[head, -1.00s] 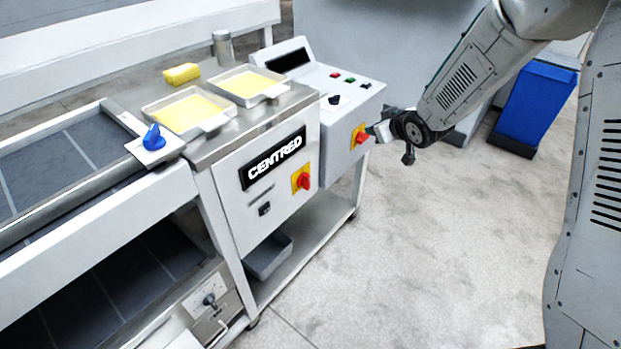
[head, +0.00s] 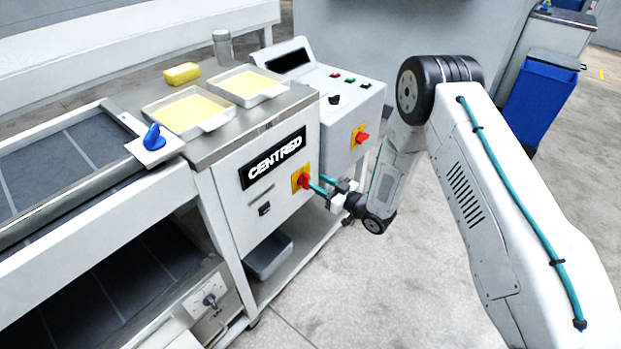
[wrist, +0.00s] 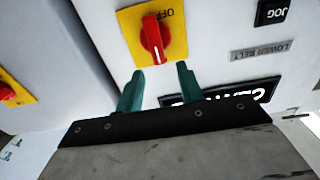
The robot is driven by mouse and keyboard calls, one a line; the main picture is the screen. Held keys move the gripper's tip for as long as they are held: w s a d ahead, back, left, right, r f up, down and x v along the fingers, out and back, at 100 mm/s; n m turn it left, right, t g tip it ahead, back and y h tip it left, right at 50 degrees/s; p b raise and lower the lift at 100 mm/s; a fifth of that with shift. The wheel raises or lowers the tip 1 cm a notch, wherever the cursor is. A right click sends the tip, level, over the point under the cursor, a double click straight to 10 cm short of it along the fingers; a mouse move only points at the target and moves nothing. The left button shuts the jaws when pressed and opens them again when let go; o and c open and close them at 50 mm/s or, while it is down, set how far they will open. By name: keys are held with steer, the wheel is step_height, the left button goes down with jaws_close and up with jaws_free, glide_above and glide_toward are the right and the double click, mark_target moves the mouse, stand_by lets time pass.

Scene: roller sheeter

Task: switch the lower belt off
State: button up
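The red rotary knob (head: 304,180) sits on a yellow plate (head: 295,184) on the front of the white cabinet, below the CENTRED sign (head: 275,160). In the wrist view the red knob (wrist: 152,40) is upright, with a white mark toward its lower end. OFF lettering on the yellow plate (wrist: 133,22) is at the upper end. A LOWER BELT label (wrist: 262,50) is beside it. My gripper (head: 319,184) is open in front of the knob. In the wrist view my gripper (wrist: 158,74) has its two teal fingertips just short of the knob, one either side.
A second red knob (head: 362,138) on a yellow plate is on the neighbouring control box (head: 342,100). A black JOG button (wrist: 272,12) is near the LOWER BELT label. A grey bin (head: 268,256) stands on the shelf below. The floor in front is clear.

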mark_target(309, 177)
steer(key=shift+x, duration=2.3)
jaws_close()
